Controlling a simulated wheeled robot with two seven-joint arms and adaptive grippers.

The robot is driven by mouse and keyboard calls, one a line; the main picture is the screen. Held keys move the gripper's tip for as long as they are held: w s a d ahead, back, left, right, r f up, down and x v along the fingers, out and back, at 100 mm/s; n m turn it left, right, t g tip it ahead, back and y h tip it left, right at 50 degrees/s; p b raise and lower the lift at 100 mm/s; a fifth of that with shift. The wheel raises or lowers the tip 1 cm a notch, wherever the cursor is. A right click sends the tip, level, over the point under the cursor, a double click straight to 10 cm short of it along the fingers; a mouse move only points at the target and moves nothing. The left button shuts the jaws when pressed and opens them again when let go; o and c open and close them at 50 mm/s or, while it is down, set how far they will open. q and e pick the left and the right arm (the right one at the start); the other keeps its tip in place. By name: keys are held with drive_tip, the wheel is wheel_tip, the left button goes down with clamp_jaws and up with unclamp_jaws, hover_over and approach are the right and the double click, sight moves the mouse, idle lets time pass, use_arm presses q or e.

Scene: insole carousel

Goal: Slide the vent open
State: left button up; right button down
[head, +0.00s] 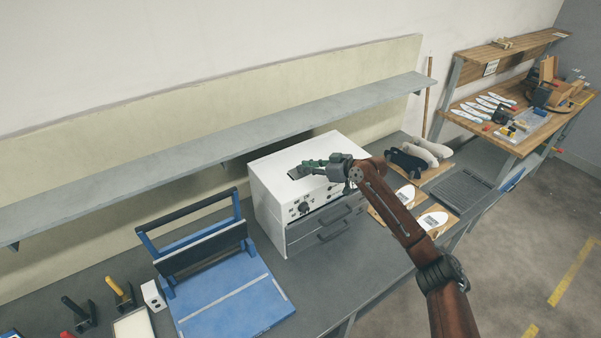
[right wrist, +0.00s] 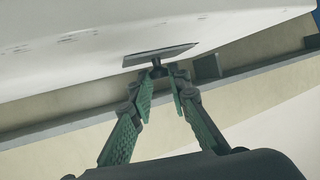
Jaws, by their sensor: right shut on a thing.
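The vent is a small grey slide plate (head: 295,174) on top of the white oven box (head: 268,168). In the right wrist view the plate (right wrist: 150,55) shows with a short dark knob (right wrist: 157,70) standing out from it. My right gripper (head: 306,168) reaches over the box top from the right. Its green fingertips (right wrist: 161,78) are closed in on the knob, one on each side. The fingers partly hide the vent in the head view, and I cannot tell how far it is open. My left gripper is not in view.
A long grey shelf (head: 210,148) runs behind and above the box. A blue press (head: 225,290) stands to the left. Wooden boards with insoles (head: 432,220) and dark and pale foot forms (head: 425,150) lie to the right. Drawers with handles (head: 333,230) face the front.

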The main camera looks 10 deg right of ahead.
drive_tip(key=d, duration=0.1)
drive_tip(key=w+d+b, duration=0.1)
drive_tip(key=shift+w+d+f, duration=0.1)
drive_tip(key=shift+d, duration=0.3)
drive_tip(key=shift+w+d+b, duration=0.1)
drive_tip(key=shift+d+b, duration=0.2)
drive_tip(key=shift+b, duration=0.1)
drive_tip(key=shift+r, duration=0.25)
drive_tip(key=shift+d, duration=0.15)
drive_tip(key=c, duration=1.8)
unclamp_jaws()
drive_tip(key=shift+c, duration=0.2)
drive_tip(key=shift+f, duration=0.1)
